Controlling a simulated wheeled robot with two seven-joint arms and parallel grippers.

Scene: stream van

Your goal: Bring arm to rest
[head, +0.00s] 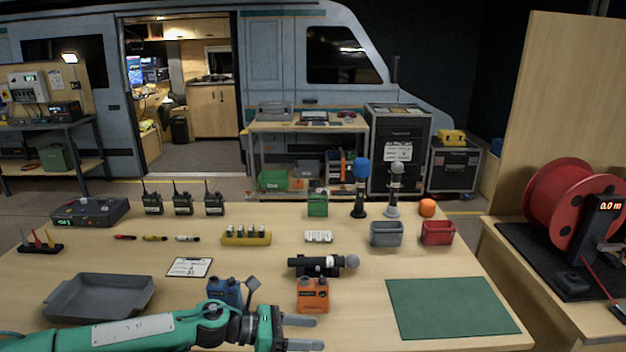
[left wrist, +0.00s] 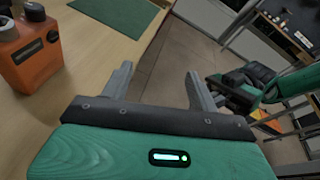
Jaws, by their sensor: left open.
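My left arm, green with a dark wrist, comes in low from the left in the head view. Its gripper (head: 304,333) is open, with its two grey fingers pointing right and nothing between them. It is near the table's front edge, just in front of the orange box and left of the green mat. In the left wrist view the gripper (left wrist: 158,84) shows its fingers spread and empty, over the table edge and floor. I cannot make out my right gripper in either view.
An orange box (head: 313,296) and a blue box (head: 224,291) stand close to my left gripper. A microphone (head: 322,264) lies behind them. A grey tray (head: 98,296) is at the left. The green mat (head: 450,308) at the right is bare.

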